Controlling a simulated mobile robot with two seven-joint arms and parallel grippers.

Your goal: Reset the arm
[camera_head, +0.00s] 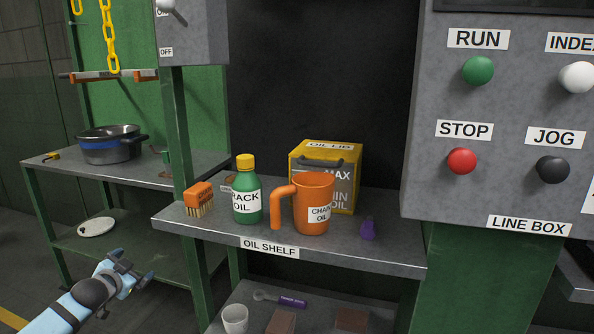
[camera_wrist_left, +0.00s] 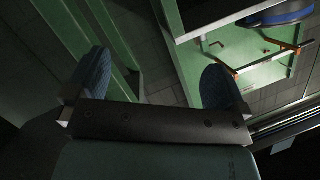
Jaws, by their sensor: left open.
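My left gripper (camera_head: 128,270) is at the lower left in the head view, in front of the shelving and below the level of the oil shelf. It is apart from everything on the shelves. In the left wrist view its two blue-padded fingers (camera_wrist_left: 155,85) stand wide apart with nothing between them. My right gripper is not in view.
A pot (camera_head: 108,146) stands on the left bench (camera_head: 55,163). The line box (camera_head: 500,120) is at right.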

